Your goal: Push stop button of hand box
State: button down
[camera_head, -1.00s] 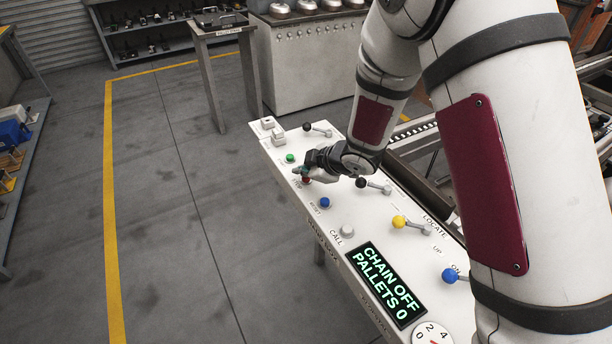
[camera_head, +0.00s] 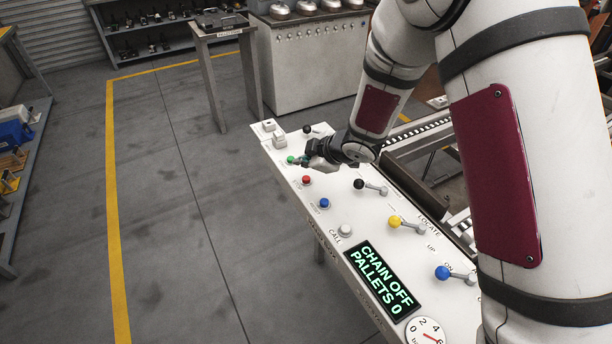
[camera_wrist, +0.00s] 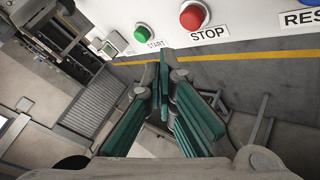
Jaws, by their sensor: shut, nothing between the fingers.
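The hand box (camera_head: 330,205) is a long white panel with a row of buttons. Its red stop button (camera_head: 306,180) is uncovered in the head view; in the wrist view the red button (camera_wrist: 193,15) sits above the label STOP. The green start button (camera_head: 291,160) is beside it, farther from me, and also shows in the wrist view (camera_wrist: 142,34). My gripper (camera_head: 304,160) is shut and empty, with its tips close to the green button and apart from the red one. In the wrist view my green-padded fingers (camera_wrist: 167,75) are together below the two buttons; contact with green cannot be told.
A blue button (camera_head: 324,203) and white call button (camera_head: 345,230) follow along the panel. Black (camera_head: 359,184), yellow (camera_head: 395,222) and blue (camera_head: 442,272) lever knobs stand to the right. The display (camera_head: 385,280) reads CHAIN OFF, PALLETS 0. Open floor lies left.

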jog(key=shift+r+p, duration=0.85)
jog(key=shift+r, duration=0.5)
